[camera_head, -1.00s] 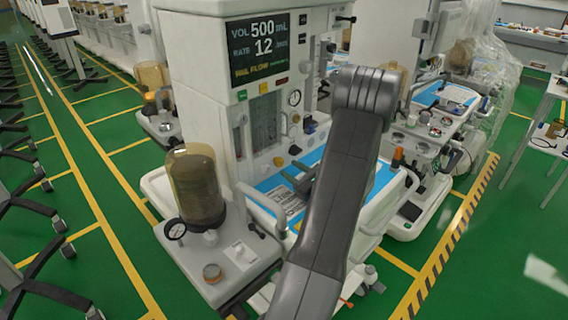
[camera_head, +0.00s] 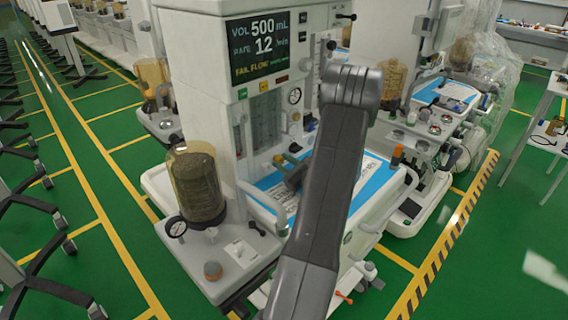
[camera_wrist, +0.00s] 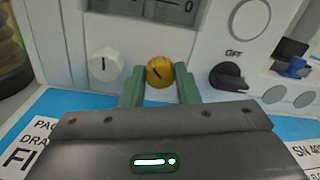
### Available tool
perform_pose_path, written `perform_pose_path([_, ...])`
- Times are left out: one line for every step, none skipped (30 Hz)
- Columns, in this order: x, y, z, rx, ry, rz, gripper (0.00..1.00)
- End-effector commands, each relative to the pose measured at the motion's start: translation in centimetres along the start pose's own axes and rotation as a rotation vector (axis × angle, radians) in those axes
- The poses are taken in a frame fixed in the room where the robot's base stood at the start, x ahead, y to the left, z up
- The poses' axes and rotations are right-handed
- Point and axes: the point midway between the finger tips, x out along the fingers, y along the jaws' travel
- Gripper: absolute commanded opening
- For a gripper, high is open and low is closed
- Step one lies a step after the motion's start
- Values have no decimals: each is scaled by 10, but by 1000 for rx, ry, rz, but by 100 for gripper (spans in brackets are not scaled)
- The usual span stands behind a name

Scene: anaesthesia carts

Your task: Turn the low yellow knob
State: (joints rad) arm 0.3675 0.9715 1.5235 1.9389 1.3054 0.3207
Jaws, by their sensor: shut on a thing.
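The low yellow knob (camera_wrist: 159,72) is on the white front panel of the anaesthesia cart, with a dark slanting mark on its face. In the wrist view my gripper (camera_wrist: 160,88) has its two green fingers on either side of the knob, shut on it. In the head view the yellow knob (camera_head: 278,160) shows small just above my dark gripper (camera_head: 291,173), low on the cart's front. My arm hides part of the panel to the right.
A white knob (camera_wrist: 105,64) sits to the left of the yellow one, and a black knob (camera_wrist: 229,76) marked OFF to the right. A gauge (camera_wrist: 247,18) is above right. The blue-and-white worktop (camera_head: 275,181) lies below. A brown canister (camera_head: 195,185) stands at left.

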Motion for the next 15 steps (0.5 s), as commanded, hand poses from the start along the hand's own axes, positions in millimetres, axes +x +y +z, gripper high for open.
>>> perform_pose_path([0,0,0,6,0,0,6])
perform_pose_path([0,0,0,12,1,0,6])
perform_pose_path([0,0,0,22,1,0,6])
perform_pose_path([0,0,0,33,1,0,6])
perform_pose_path([0,0,0,44,1,0,6])
perform_pose_path([0,0,0,62,2,1,6])
perform_pose_path([0,0,0,77,2,1,6])
perform_pose_path([0,0,0,94,3,1,6])
perform_pose_path([0,0,0,119,4,1,6])
perform_pose_path([0,0,0,140,4,1,6])
perform_pose_path([0,0,0,163,5,1,6])
perform_pose_path([0,-1,1,194,6,2,6])
perform_pose_path([0,-1,1,218,7,2,6])
perform_pose_path([0,-1,1,243,8,2,6])
perform_pose_path([0,-1,1,277,9,2,6])
